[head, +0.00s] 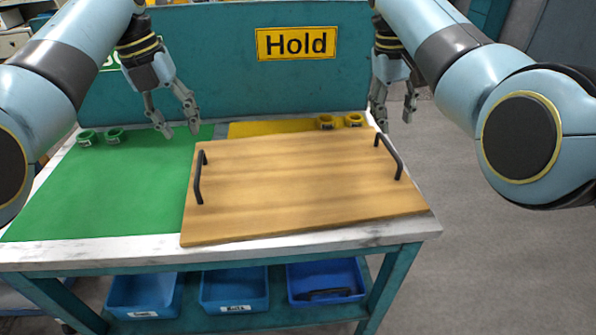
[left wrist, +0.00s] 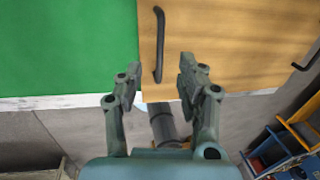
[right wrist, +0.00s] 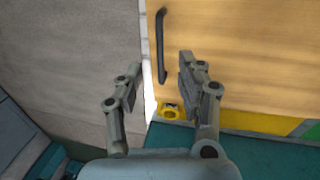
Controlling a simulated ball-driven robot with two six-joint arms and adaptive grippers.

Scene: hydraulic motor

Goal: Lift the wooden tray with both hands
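The wooden tray (head: 290,190) lies flat on the workbench, partly over a green mat and a yellow mat. It has a black left handle (head: 199,180) and a black right handle (head: 391,156). My left gripper (head: 175,122) is open and empty, apart from the tray; in the left wrist view a black handle (left wrist: 159,42) shows just beyond and between its fingertips (left wrist: 160,68). My right gripper (head: 394,118) is open and empty near the bench's far right corner; in the right wrist view a black handle (right wrist: 160,45) shows beyond its fingertips (right wrist: 160,67).
The green mat (head: 100,190) is bare except for green rings (head: 115,136) at its back. Yellow rings (head: 327,122) sit behind the tray on the yellow mat (head: 270,128). A teal panel with a "Hold" sign (head: 297,44) stands behind. Blue bins (head: 234,288) are below.

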